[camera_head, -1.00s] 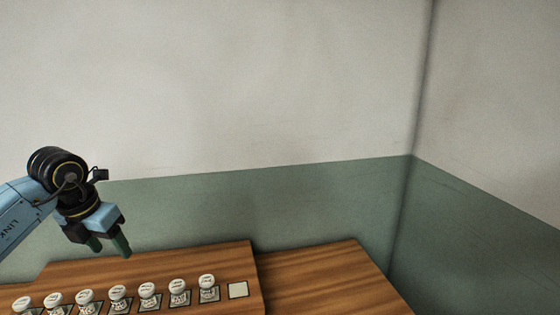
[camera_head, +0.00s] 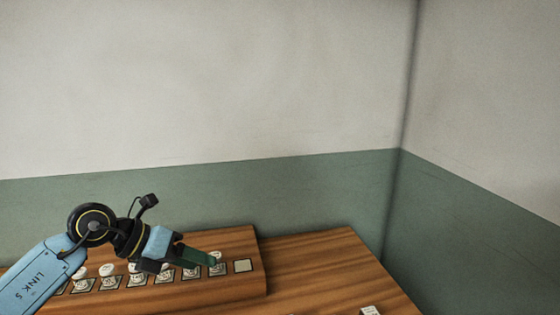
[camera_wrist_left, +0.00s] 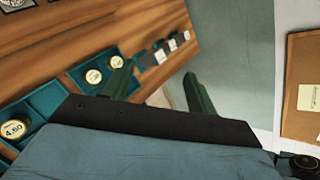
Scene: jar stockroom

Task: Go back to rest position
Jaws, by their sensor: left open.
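My left gripper (camera_head: 208,257) is open with nothing between its dark green fingers. In the head view it points right, in front of the row of jars. In the left wrist view its fingers (camera_wrist_left: 160,90) are spread apart. Several white-lidded jars (camera_head: 217,268) stand in a row on dark-edged squares of a raised wooden board (camera_head: 225,290). The arm and gripper hide parts of several of them. My right gripper is not in view.
The wooden table (camera_head: 320,270) is mostly clear right of the board; a small white thing (camera_head: 370,311) shows at the bottom edge. The wrist view shows teal trays (camera_wrist_left: 41,102) with round-lidded items (camera_wrist_left: 94,76) and a brown board (camera_wrist_left: 299,70) at right. Walls stand behind.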

